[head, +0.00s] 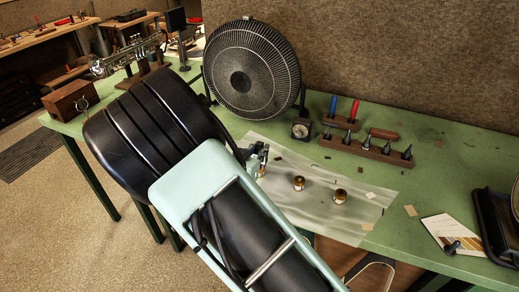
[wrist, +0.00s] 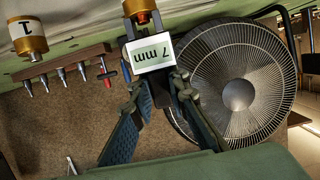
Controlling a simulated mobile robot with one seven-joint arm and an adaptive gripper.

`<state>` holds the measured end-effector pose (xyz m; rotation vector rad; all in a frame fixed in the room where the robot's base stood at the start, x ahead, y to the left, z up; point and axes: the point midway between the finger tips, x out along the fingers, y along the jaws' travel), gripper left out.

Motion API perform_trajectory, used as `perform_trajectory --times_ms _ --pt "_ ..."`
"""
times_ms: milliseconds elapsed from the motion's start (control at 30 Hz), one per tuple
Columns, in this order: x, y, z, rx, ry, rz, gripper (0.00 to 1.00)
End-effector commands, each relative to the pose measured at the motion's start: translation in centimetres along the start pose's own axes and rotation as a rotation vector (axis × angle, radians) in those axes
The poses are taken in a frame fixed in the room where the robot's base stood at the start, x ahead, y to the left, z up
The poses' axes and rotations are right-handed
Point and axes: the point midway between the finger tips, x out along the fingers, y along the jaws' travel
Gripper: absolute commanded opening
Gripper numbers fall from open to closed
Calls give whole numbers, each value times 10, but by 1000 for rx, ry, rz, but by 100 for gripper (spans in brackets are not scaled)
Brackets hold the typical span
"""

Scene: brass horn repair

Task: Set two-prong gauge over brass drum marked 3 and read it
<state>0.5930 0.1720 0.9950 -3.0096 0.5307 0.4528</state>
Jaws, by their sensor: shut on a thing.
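My gripper (wrist: 160,88) is shut on the two-prong gauge (wrist: 150,57), whose white display reads "7 mm" upside down in the wrist view. The gauge's far end is at a brass drum (wrist: 141,7) cut off by the top edge; its mark is hidden. Whether the prongs straddle or touch that drum I cannot tell. Another brass drum (wrist: 25,40), marked 1, stands apart at the upper left. In the head view my gripper (head: 257,156) is low over the mat, partly hidden by my arm. Two brass drums, one nearer (head: 299,184) and one farther right (head: 341,196), stand clear of it, marks unreadable.
The pale mat (head: 350,222) lies on the green bench (head: 440,185). A fan (head: 252,69) and small dial stand (head: 301,127) are behind my gripper. A wooden tool rack (head: 366,147) stands at the back. Paper scraps and a card (head: 452,234) lie right; a wooden box (head: 70,101) stands left.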

Motion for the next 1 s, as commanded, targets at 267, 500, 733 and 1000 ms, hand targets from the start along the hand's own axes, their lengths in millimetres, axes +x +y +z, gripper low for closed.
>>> perform_trajectory --times_ms 267,500,733,1000 --pt "-1 0 -1 -1 -3 0 0" --pt "-5 0 -15 0 -1 0 0" --pt "-9 0 -28 1 -1 0 0" --pt "-14 0 -44 0 0 0 0"
